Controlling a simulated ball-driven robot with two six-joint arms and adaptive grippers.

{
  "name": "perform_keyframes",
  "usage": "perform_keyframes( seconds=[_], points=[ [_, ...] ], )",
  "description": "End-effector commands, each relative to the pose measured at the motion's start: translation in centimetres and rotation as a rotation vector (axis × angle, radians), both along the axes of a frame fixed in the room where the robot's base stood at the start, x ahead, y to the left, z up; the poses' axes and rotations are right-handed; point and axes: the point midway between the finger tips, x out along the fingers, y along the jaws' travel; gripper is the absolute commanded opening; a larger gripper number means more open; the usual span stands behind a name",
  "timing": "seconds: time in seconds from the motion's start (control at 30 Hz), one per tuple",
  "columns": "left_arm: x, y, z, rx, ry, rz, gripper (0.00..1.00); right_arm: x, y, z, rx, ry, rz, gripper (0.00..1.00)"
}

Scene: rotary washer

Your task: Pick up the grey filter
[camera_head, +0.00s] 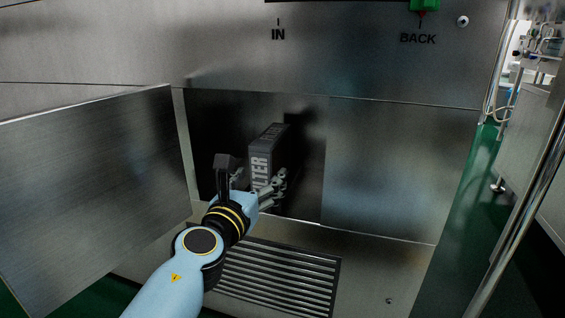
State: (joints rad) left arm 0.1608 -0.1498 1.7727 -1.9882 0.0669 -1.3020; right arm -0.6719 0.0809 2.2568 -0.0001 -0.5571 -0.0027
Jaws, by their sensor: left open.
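My right gripper is not in view.
The compartment's door (90,190) stands swung open to the left. A fixed steel panel (400,165) lies to the right of the opening, and a slotted vent (280,278) is below. A metal rail (525,190) stands at far right. Green floor shows beyond.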

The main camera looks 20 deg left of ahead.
Motion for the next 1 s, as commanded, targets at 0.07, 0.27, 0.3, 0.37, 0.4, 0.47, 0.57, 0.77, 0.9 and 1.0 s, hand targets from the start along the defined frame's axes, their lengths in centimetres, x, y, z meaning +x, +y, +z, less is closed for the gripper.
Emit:
perform_keyframes(
  seconds=[0.07, 0.27, 0.3, 0.37, 0.4, 0.47, 0.57, 0.77, 0.9, 1.0],
  points=[
    [1.0, 0.0, 0.0, 0.001, 0.0, 0.0, 0.7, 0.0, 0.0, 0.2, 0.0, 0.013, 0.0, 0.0],
    [2.8, 0.0, -0.1, 0.0, 0.001, 0.0, 0.7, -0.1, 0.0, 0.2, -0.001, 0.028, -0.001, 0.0],
    [3.5, 0.1, -0.1, 0.0, 0.001, 0.0, 0.7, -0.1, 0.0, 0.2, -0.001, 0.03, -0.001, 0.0],
    [4.5, 0.2, -0.2, 0.001, 0.002, -0.001, 0.7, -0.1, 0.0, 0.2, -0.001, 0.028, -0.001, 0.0],
    [5.1, 0.2, -0.2, 0.0, 0.001, 0.0, 0.7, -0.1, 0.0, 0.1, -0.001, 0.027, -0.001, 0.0],
    [5.9, 0.1, -0.3, -0.001, 0.002, 0.0, 0.7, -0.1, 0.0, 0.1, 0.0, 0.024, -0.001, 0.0],
    [6.7, 0.1, -0.3, 0.0, 0.002, 0.0, 0.7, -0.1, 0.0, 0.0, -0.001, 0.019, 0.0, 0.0],
    [6.8, 0.1, -0.3, -0.001, 0.003, 0.001, 0.7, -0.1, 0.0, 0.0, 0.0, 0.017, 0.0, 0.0],
    [6.8, 0.1, -0.3, -0.002, 0.003, 0.0, 0.56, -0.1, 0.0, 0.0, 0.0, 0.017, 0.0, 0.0],
    [6.8, 0.1, -0.3, -0.002, 0.003, 0.0, 0.43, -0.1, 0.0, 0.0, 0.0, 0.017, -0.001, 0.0]
  ],
)
